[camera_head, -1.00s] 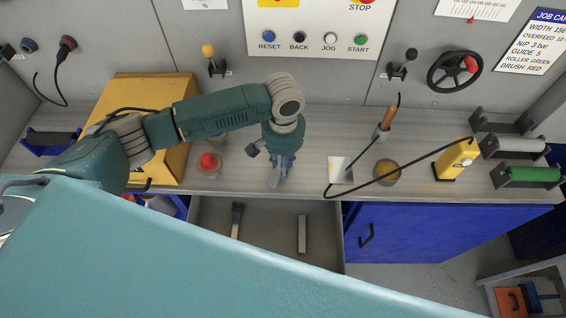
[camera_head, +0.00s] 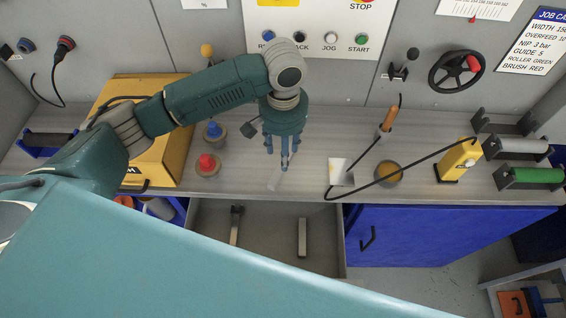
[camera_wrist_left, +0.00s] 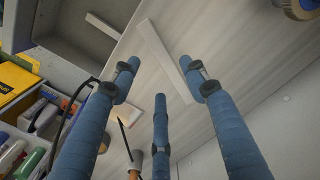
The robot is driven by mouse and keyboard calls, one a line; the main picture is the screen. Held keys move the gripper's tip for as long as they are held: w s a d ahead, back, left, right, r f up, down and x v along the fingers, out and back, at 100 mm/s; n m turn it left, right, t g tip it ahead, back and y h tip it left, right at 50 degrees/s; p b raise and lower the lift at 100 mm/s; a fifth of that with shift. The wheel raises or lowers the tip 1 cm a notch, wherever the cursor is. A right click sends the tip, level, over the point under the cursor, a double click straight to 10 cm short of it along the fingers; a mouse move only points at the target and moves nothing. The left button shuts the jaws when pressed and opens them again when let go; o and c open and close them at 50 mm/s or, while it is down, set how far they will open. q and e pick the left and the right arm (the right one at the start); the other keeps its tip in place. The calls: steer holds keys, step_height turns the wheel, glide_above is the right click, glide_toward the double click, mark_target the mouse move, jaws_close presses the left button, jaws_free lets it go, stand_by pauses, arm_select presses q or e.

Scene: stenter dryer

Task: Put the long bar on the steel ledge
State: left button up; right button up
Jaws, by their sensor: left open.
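A pale long bar (camera_head: 275,179) lies flat on the grey-streaked worktop (camera_head: 320,125), which I take to be the steel ledge. One end of the bar is close to the worktop's front edge. In the left wrist view the bar (camera_wrist_left: 162,55) lies on the same surface, beyond the spread fingers. My left gripper (camera_head: 281,162) is above the bar's far end, with its three fingers apart and nothing held; it also fills the left wrist view (camera_wrist_left: 160,85). Whether a fingertip touches the bar cannot be told. My right gripper is not in view.
A red-topped knob (camera_head: 207,165) and a blue-topped one (camera_head: 215,133) stand left of the gripper. A white plate (camera_head: 340,171), soldering-iron-like tool (camera_head: 384,128) and cable are at right.

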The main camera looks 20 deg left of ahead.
arm_select(q)
step_height(320, 180, up, 5)
steer(key=shift+f+b, duration=0.1)
steer(key=shift+b, duration=0.25)
stand_by(0.4)
